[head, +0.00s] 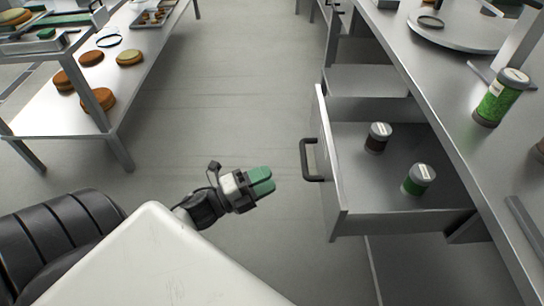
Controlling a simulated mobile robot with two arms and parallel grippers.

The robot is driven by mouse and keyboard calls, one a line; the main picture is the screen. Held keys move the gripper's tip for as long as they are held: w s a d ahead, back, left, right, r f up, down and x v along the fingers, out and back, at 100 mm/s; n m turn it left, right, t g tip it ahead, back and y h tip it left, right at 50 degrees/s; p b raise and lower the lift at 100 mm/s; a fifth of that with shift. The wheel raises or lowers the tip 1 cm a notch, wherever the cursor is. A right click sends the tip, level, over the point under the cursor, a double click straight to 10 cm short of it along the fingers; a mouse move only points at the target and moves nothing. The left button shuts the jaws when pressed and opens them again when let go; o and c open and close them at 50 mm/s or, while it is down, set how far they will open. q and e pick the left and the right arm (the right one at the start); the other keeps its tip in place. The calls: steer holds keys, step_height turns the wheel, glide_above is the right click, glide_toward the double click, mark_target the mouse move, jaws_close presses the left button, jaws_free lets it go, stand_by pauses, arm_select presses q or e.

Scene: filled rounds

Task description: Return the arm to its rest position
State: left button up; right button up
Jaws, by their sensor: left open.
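My left gripper (262,181) has green fingertips and a dark wrist. It is open and empty, over the floor in the middle of the head view. It is to the left of the open drawer's dark handle (309,162) and apart from it. The drawer (345,211) is pulled out from the counter on the right. Inside it stand a jar with dark contents (377,138) and a jar with green contents (418,180). My right gripper is not in view.
A steel counter (440,88) on the right bears a green jar (501,97) and a round turntable (455,30). A white table (40,116) at the upper left holds several round cakes, a tray and a ring. The grey floor (225,95) between them is clear.

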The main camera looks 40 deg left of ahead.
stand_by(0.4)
arm_select(q)
steer(key=s+a+f+n+g+y+p, duration=0.1)
steer(key=s+f+n+g+y+p, duration=0.15)
steer(key=f+n, duration=0.4)
steer(key=s+a+f+n+g+y+p, duration=0.1)
steer(key=s+a+f+n+y+p, duration=0.2)
steer(key=f, duration=0.6)
steer(key=s+f+n+g+y+p, duration=0.15)
steer(key=f+n+y, duration=0.25)
steer(key=f, duration=0.4)
steer(key=s+d+f+n+g+p, duration=0.1)
steer(key=s+d+f+n+g, duration=0.1)
steer(key=s, duration=0.6)
steer(key=s+d+f+n+g+p, duration=0.2)
steer(key=s+f+g, duration=0.3)
steer(key=s, duration=0.3)
steer(key=s+d+f+n+g+p, duration=0.1)
steer(key=s+d+f+n+g, duration=0.2)
steer(key=s+f, duration=0.3)
steer(key=s+g+y, duration=0.1)
steer(key=s, duration=0.2)
steer(key=shift+d+p, duration=0.35)
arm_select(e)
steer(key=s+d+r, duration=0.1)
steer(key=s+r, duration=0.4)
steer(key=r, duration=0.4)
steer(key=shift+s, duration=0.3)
